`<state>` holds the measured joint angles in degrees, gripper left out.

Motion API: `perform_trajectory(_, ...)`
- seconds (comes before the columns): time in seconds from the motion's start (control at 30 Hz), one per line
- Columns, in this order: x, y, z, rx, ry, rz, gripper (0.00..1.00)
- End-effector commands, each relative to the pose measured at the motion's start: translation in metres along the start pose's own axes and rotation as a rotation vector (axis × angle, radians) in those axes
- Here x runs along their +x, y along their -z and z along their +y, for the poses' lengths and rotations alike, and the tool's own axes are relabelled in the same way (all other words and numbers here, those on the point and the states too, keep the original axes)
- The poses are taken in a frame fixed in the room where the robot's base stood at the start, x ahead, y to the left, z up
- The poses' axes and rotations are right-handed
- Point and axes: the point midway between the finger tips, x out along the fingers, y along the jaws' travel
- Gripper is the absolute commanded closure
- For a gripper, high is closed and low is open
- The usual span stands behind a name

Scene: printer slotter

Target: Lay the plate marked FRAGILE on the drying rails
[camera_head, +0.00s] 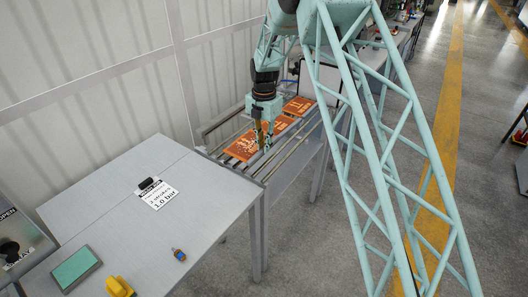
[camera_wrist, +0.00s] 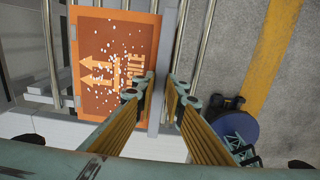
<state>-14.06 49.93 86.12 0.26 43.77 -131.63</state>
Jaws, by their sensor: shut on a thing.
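The orange plate (camera_head: 243,147) with pale markings lies on or just over the drying rails (camera_head: 296,152) in the head view. In the wrist view the plate (camera_wrist: 98,62) shows arrows, white specks and lettering partly covered by a finger; its end looks like "ILE". My gripper (camera_head: 263,145) points down at the plate. In the wrist view its fingertips (camera_wrist: 160,97) stand on either side of a grey strip along the plate's right edge. The jaws are closed on the plate there; the exact contact is hard to see. Whether the plate touches the rails cannot be told.
Another orange plate (camera_head: 299,105) lies farther back on the rails. A grey table (camera_head: 105,215) in front holds a printed card (camera_head: 158,195), a green pad (camera_head: 76,268) and a yellow object (camera_head: 119,287). A wall stands close on the left. Floor is open on the right.

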Motion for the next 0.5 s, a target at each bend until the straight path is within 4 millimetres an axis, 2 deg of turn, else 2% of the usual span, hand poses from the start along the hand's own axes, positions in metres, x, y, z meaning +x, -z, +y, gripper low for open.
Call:
perform_trajectory(0.43,0.0007,-0.0056,0.0028,0.0,-0.001,-0.001,1.0)
perform_trajectory(0.5,0.0064,-0.0061,0.003,0.0,0.0,0.0,1.0)
